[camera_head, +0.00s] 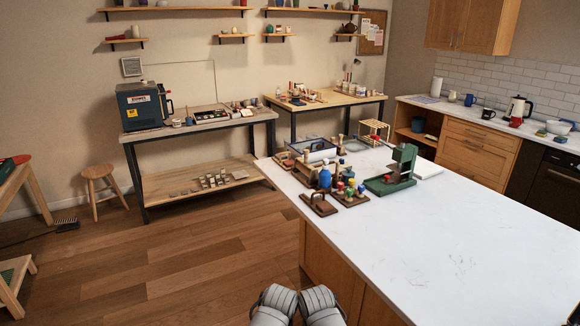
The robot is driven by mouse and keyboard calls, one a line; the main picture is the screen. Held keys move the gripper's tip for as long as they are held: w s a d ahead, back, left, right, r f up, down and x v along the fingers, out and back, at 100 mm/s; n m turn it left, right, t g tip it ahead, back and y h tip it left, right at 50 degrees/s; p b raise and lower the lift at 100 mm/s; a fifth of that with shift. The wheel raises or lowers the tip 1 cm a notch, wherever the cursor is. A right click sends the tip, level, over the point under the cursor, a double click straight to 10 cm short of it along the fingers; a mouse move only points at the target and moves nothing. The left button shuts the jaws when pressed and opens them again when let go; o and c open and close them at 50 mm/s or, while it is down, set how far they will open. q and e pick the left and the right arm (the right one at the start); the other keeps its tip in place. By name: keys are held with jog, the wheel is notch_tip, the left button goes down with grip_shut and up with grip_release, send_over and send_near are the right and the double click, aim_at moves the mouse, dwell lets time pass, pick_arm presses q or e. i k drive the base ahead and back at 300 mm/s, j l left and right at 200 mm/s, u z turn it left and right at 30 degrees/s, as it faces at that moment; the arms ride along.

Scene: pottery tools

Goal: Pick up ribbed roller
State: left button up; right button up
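No ribbed roller can be made out for certain. A cluster of small pottery tools stands at the far left end of the white island counter (440,240). A pale cylinder (320,146) lies at the back of this cluster; it is too small to tell whether it is ribbed. Two pale grey rounded parts of my own arms show at the bottom centre, in front of the island. My gripper fingers are not visible, and nothing held can be seen.
The island's near part is bare. Wooden floor (190,255) is open to the left. A workbench (195,130) and a stool (99,184) stand beyond.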

aim_at(340, 136)
jog(key=i+j+z, duration=0.3)
jog(key=j, duration=0.25)
jog(key=i+j+z, duration=0.25)
jog(key=i+j, duration=0.15)
jog(key=j, duration=0.3)
jog(key=i+j+z, duration=0.1)
jog(key=i+z, duration=0.15)
jog(key=i+j+z, duration=0.2)
jog(key=i, duration=0.2)
